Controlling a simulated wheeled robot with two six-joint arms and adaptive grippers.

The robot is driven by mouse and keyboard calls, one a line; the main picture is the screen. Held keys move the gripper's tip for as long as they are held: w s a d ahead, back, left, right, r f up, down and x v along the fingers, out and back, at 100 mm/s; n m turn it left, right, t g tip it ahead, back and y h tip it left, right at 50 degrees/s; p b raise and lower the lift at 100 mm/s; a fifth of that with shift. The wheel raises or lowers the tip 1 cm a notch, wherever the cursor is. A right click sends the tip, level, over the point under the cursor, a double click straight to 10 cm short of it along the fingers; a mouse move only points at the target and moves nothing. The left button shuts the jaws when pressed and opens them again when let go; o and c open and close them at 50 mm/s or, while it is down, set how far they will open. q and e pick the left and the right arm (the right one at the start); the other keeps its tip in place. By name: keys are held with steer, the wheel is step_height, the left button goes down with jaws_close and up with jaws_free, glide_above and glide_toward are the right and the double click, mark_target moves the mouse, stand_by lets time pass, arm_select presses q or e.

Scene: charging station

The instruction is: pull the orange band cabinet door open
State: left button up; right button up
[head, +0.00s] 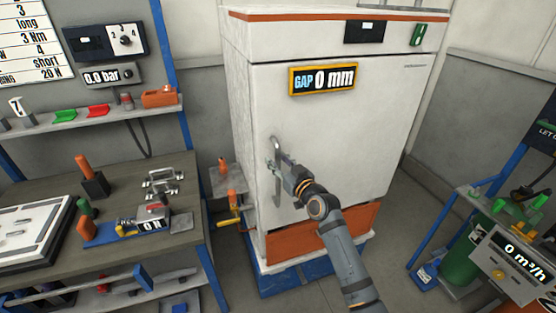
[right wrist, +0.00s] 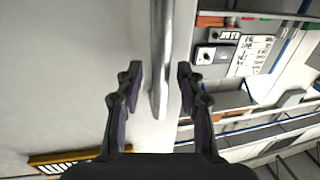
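The white cabinet has an orange band (head: 270,17) along its top and an orange panel at its foot. Its door (head: 350,130) is shut flush, and a sign (head: 322,79) on it reads "GAP 0 mm". A vertical metal bar handle (head: 277,148) sits near the door's left edge. My right gripper (head: 276,166) is at the handle. In the right wrist view the handle (right wrist: 161,50) runs between the two open fingers, with a gap visible on each side. My left gripper is not in view.
A workbench (head: 130,170) with tools stands left of the cabinet. A small stand with a yellow-handled valve (head: 229,222) is close by the cabinet's left side. A blue-framed rack with a green cylinder (head: 462,260) stands at the right. Floor (head: 400,215) is clear between the cabinet and rack.

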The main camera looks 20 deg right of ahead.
steer(key=shift+w, duration=0.15)
jaws_close()
steer(key=shift+a+f, duration=0.1)
stand_by(0.6)
